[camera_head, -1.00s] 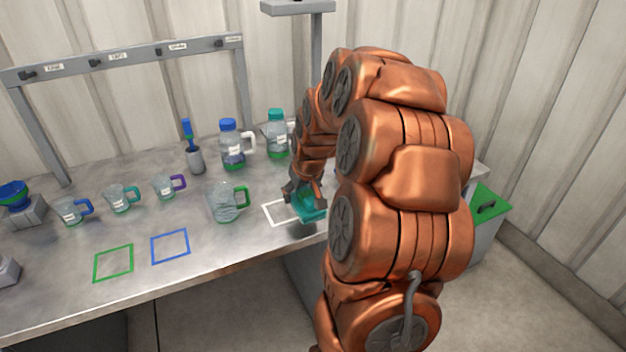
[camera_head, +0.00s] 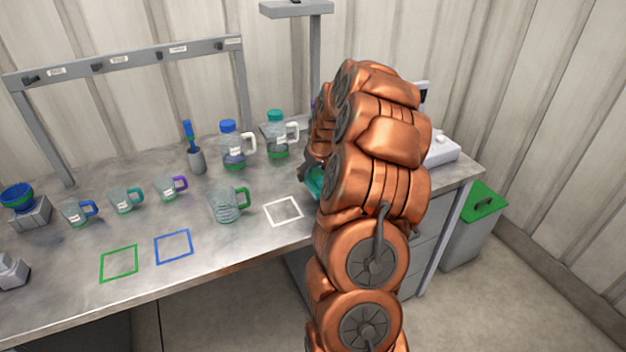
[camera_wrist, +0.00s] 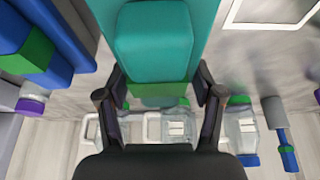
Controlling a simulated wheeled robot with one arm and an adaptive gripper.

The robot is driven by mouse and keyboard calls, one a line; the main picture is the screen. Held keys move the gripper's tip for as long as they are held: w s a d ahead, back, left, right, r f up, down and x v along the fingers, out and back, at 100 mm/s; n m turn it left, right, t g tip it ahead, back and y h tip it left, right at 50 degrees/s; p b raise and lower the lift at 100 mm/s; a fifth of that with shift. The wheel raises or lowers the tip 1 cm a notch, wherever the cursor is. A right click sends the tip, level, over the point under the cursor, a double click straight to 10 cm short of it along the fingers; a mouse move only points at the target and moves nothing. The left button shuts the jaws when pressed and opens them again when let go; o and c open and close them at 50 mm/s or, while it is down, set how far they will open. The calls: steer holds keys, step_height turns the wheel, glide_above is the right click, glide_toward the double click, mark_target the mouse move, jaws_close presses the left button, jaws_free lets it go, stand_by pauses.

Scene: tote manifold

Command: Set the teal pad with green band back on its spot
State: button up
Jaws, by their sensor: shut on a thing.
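The teal pad with green band (camera_wrist: 155,45) fills the upper middle of the wrist view, its green band between my fingers. My gripper (camera_wrist: 160,92) is shut on it. In the head view a bit of the teal pad (camera_head: 317,181) shows at the left edge of my arm, which hides most of the gripper. The pad is right of the white square outline (camera_head: 283,211) on the bench. That outline also shows at the top right of the wrist view (camera_wrist: 232,18). I cannot tell whether the pad touches the bench.
A blue pad with a green band (camera_wrist: 35,50) is at the wrist view's left. A green-handled jug (camera_head: 227,205), small mugs and two bottles (camera_head: 233,150) stand on the bench. Green (camera_head: 119,263) and blue (camera_head: 173,246) outlines are empty. A white device (camera_head: 440,150) is beyond my arm.

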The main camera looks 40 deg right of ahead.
mark_target(313, 181)
step_height(313, 181, down, 2)
steer(key=shift+f+p, duration=0.15)
steer(key=shift+p, duration=0.55)
steer(key=shift+f, duration=0.5)
steer(key=shift+f, duration=0.1)
steer(key=shift+f, duration=0.15)
steer(key=o, duration=1.5)
steer(key=shift+o, duration=0.2)
steer(key=shift+r, duration=0.3)
steer(key=shift+b+v, duration=1.6)
steer(key=shift+v, duration=4.4)
